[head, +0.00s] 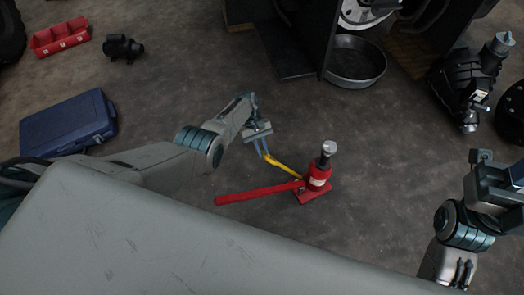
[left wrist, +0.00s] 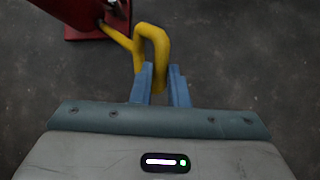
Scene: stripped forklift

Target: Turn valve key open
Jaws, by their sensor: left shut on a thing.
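A yellow valve key (head: 284,168) sticks out from the left side of a red bottle jack (head: 318,178) that stands upright on the floor. In the left wrist view the key (left wrist: 153,38) ends in a bent loop, and its thin shaft runs up-left to the red jack body (left wrist: 84,14). My left gripper (head: 261,149) is shut on the loop of the key. Its two blue fingers (left wrist: 160,82) stand on either side of the yellow bar. My right arm shows at the right edge of the head view, but its fingertips cannot be made out.
A red handle (head: 255,193) extends left from the jack, low over the floor. A black pan (head: 355,62) lies behind it. A blue case (head: 68,124), a red bin (head: 60,38) and a dark motor part (head: 122,47) lie at left. Dark machinery (head: 470,78) stands at right.

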